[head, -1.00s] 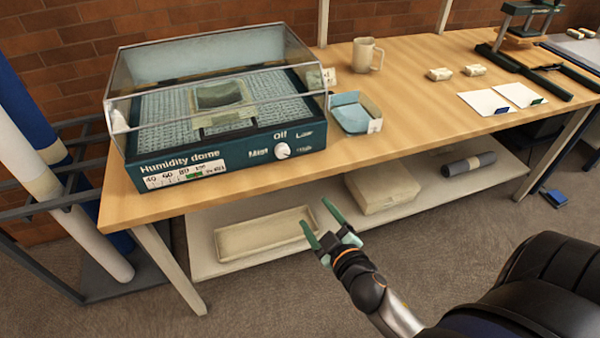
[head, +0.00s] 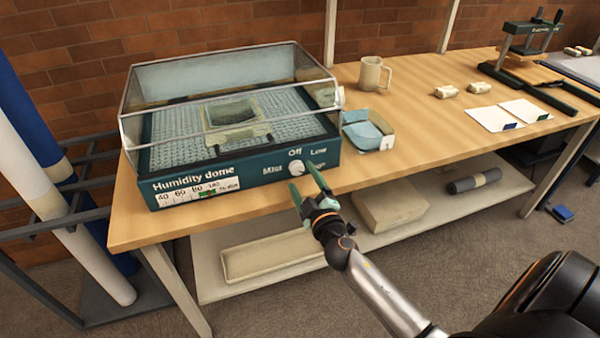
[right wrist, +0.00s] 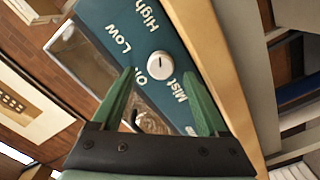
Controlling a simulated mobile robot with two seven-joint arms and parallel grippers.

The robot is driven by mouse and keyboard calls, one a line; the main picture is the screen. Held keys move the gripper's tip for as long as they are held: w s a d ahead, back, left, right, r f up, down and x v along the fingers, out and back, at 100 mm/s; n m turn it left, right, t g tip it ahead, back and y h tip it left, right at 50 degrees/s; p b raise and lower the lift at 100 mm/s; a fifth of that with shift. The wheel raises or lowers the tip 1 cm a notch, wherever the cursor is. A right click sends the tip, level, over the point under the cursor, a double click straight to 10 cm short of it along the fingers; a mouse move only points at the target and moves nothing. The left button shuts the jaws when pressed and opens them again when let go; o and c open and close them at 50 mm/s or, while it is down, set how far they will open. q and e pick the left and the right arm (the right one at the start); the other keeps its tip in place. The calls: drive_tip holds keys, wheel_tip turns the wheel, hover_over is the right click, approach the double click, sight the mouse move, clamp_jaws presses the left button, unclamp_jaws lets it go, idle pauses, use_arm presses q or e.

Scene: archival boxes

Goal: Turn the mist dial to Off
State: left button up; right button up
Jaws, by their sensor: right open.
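The humidity dome (head: 225,172), a teal box with a clear cover, stands on the left of the wooden table. Its white round mist dial (head: 297,168) is on the right of the front panel, among the labels Mist, Off, Low and High. In the right wrist view the dial (right wrist: 159,65) lies ahead, between the fingertips in the picture. I cannot tell for sure which label it points to. My right gripper (head: 303,178) is open and empty, with green fingers just in front of the dial. Contact is not visible. My left gripper is out of view.
A blue-lined tray (head: 385,142) sits close to the right of the dome. A mug (head: 372,75), small blocks (head: 446,91) and white cards (head: 492,119) are farther right. A lower shelf holds a shallow tray (head: 270,257) and a box (head: 388,210).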

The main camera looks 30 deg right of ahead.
sight(297, 168)
drive_tip(key=shift+x, duration=1.25)
drive_tip(key=shift+c, duration=0.2)
clamp_jaws()
